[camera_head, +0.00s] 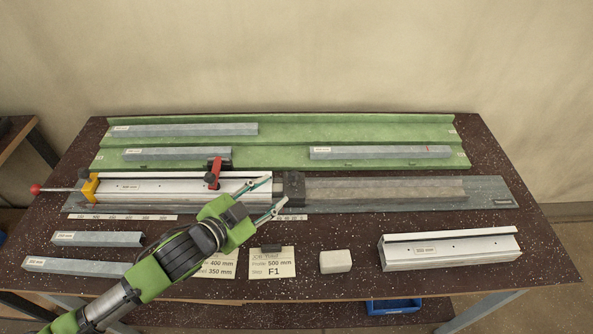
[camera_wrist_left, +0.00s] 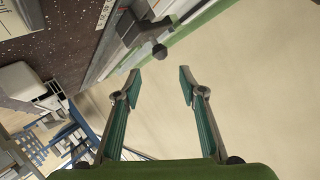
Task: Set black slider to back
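The black slider (camera_head: 294,189) is a dark block on the grey rail of the clamp bench (camera_head: 400,192), just right of the white profile's end. My left gripper (camera_head: 277,192) reaches in from the lower left, its two teal fingers spread and empty, close to the slider's left side in the head view. In the left wrist view the open gripper (camera_wrist_left: 159,80) shows nothing between its fingers. A dark block with a round knob (camera_wrist_left: 150,32), seemingly the slider, lies beyond the fingertips there. I cannot tell whether a finger touches it. My right gripper is not in view.
A red clamp (camera_head: 214,173) and a yellow stop (camera_head: 91,188) stand left on the bench. Green trays (camera_head: 285,134) with grey profiles lie behind. In front are a job card (camera_head: 272,263), a pale block (camera_head: 335,261) and a white profile (camera_head: 450,249).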

